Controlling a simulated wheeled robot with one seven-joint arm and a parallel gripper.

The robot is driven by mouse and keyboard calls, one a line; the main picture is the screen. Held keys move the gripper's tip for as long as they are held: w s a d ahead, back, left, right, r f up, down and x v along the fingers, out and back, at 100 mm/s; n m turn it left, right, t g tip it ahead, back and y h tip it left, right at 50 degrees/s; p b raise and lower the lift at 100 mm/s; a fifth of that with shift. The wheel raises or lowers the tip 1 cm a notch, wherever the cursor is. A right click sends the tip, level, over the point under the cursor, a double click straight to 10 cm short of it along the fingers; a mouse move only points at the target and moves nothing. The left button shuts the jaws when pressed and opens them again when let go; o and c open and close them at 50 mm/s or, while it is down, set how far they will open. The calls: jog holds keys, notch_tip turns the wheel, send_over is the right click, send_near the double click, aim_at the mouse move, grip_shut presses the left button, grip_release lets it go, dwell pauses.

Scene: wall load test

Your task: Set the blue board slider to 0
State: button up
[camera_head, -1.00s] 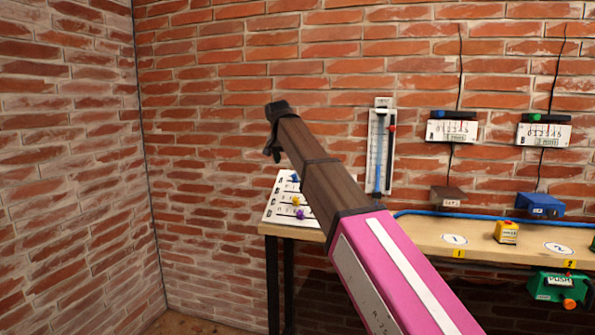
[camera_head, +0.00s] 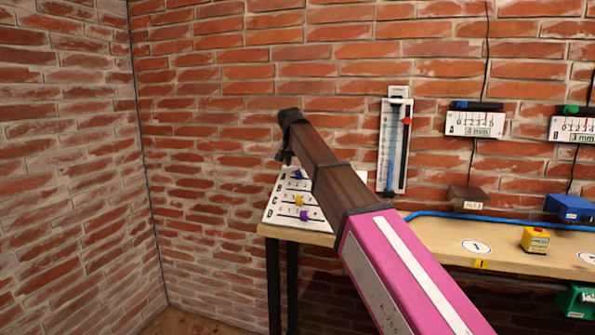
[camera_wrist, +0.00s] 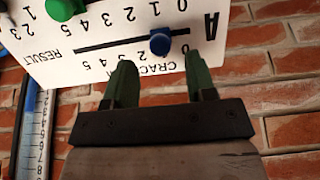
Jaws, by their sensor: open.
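The white board (camera_head: 279,207) lies on the left end of the table, with blue, yellow and purple sliders. The blue slider (camera_head: 297,174) is on the row at the back. In the wrist view, the blue slider (camera_wrist: 160,43) sits in its slot on row A, near the 0 end, seemingly around 1; the board appears upside down there. My gripper (camera_head: 285,158) is above the board's back left part. In the wrist view my gripper (camera_wrist: 158,62) is open, its green fingers on either side of the blue slider's line. I cannot tell whether they touch it.
A green slider (camera_wrist: 62,8) sits on another row. A vertical gauge (camera_head: 394,150) hangs on the brick wall behind the table (camera_head: 440,240). A yellow block (camera_head: 535,240) and a brown block (camera_head: 468,196) are to the right. The left brick wall is clear.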

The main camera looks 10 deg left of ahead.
aim_at(298, 171)
jog(key=shift+x, duration=1.85)
grip_shut()
jog(key=shift+w+a, duration=0.15)
jog(key=shift+a, duration=1.7)
grip_release()
jog(key=shift+r, duration=0.15)
jog(key=v, duration=1)
jog(key=shift+r, duration=0.25)
